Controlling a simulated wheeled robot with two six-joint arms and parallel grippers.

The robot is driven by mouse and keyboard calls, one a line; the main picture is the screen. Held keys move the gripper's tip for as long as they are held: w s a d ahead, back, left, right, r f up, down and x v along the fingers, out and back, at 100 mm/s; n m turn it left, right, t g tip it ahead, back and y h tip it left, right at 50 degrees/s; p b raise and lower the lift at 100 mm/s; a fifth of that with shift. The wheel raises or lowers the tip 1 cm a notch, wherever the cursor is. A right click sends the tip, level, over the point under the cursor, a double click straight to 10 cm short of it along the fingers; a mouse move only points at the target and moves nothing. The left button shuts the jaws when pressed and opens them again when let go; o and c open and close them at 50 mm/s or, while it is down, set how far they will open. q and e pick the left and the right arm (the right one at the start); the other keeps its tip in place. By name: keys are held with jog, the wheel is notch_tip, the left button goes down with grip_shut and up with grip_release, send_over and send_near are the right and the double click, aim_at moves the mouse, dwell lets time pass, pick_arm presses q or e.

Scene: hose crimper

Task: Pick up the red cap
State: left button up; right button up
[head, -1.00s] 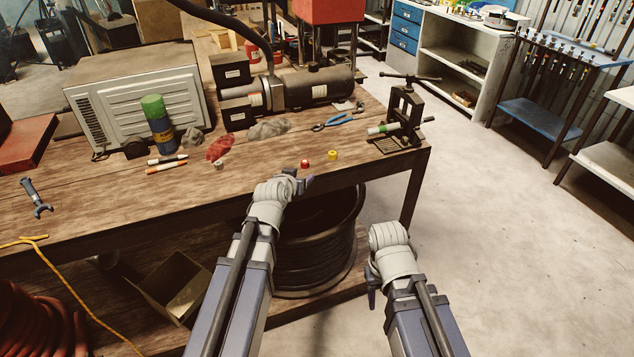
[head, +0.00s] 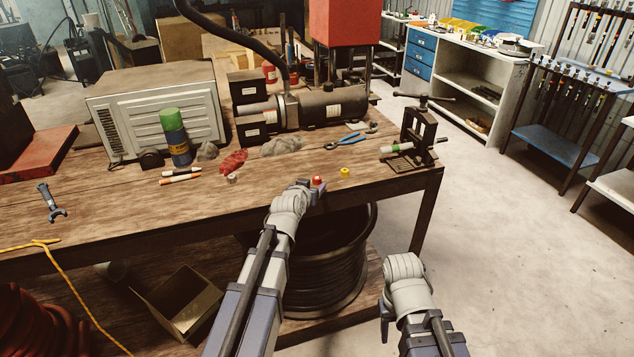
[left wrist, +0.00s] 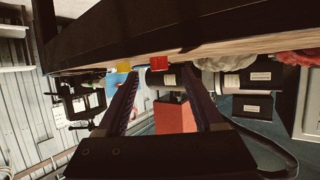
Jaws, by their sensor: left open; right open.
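The red cap (head: 318,180) is on the workbench (head: 110,210) near its front edge. In the left wrist view, which is upside down, the red cap (left wrist: 158,63) appears in the gap between my left fingertips. My left gripper (head: 312,188) is open at the front edge, right beside the cap in the head view and partly covering it. The left gripper's two fingers (left wrist: 158,82) stand wide apart in the wrist view with nothing gripped. I cannot tell whether the cap is between the fingers or just past them. My right gripper (head: 386,308) is low, off the bench, and holds nothing visible.
A yellow cap (head: 345,171) sits to the right of the red cap. A whitish cap (head: 232,179), two markers (head: 180,179), a red rag (head: 233,161) and blue pliers (head: 350,139) lie nearby. A black clamp (head: 420,130) stands at the right corner. A cable spool (head: 335,260) is below.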

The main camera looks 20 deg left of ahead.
aim_at(316, 181)
pick_arm(q)
jog(key=b+x, duration=0.1)
jog(key=x, duration=0.2)
jog(key=shift+w+f, duration=0.15)
jog(key=shift+w, duration=0.15)
jog(key=shift+s, duration=0.1)
jog(key=shift+c, duration=0.5)
grip_shut()
